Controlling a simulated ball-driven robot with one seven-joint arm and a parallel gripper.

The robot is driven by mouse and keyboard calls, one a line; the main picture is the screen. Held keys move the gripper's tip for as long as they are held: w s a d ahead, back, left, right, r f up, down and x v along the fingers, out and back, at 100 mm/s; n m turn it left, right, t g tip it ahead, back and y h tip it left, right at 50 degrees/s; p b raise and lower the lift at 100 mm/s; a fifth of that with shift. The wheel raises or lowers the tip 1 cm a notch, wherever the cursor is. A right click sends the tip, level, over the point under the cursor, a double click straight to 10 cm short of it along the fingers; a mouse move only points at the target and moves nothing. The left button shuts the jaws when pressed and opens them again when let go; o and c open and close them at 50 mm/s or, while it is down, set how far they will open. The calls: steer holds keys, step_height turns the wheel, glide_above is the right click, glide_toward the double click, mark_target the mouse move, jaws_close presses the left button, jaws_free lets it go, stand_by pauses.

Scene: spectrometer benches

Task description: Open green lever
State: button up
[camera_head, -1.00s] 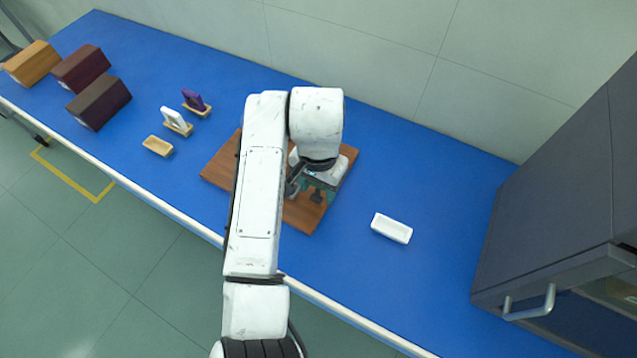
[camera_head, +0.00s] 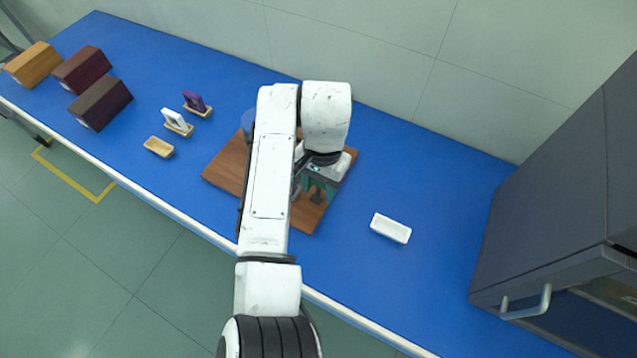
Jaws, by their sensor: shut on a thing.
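My gripper (camera_head: 318,186) is over the wooden board (camera_head: 232,172) on the blue bench, at the end of my white arm. A small teal-green part (camera_head: 322,182) shows right at the gripper, low on the board's right side; I take it for the green lever or part of its fixture. The gripper appears shut on it, but the fingertips and the grasp are largely hidden by the arm. How far the lever is turned cannot be told. A bluish-grey round part (camera_head: 248,122) shows behind the arm at the board's back edge.
A white tray (camera_head: 390,228) lies right of the board. A wooden tray (camera_head: 158,147), white and purple items in stands, and several boxes (camera_head: 100,102) stand to the left. A dark cabinet (camera_head: 560,215) with a handle is at the right. The bench between is clear.

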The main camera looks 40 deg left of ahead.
steer(key=shift+w+a+f+g+b, duration=0.1)
steer(key=shift+w+f+g+b, duration=0.2)
steer(key=shift+g, duration=0.6)
steer(key=shift+w+r+g+h+b, duration=0.1)
steer(key=shift+w+g+h+b, duration=0.05)
steer(key=shift+g+h+b, duration=0.15)
steer(key=o, duration=0.7)
steer(key=shift+r, duration=0.15)
steer(key=p+v, duration=0.1)
steer(key=v, duration=0.9)
steer(key=shift+w+r+p, duration=0.15)
steer(key=shift+r+p, duration=0.05)
steer(key=shift+p, duration=0.2)
